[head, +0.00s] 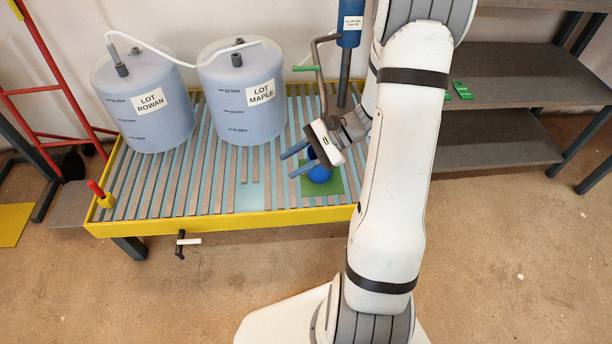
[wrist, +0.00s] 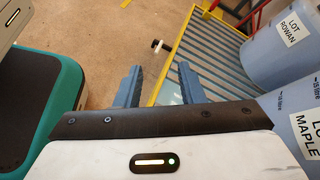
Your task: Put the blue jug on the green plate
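The blue jug (head: 319,174) appears to stand on the green plate (head: 335,186), at the right front of the slatted table. Its upper part is partly hidden behind my gripper (head: 287,165). The gripper is open, its fingers pointing left in the head view. The wrist view shows the two fingers (wrist: 160,68) apart with nothing between them. The jug and plate do not show in the wrist view. I cannot tell whether the gripper touches the jug.
The slatted table (head: 190,222) has a yellow edge. Two large drums, LOT ROWAN (head: 145,115) and LOT MAPLE (head: 245,115), stand at its back. A blue cylinder (head: 350,22) and a bent pipe with a green handle (head: 306,68) are behind the gripper. Grey shelves (head: 530,75) stand right.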

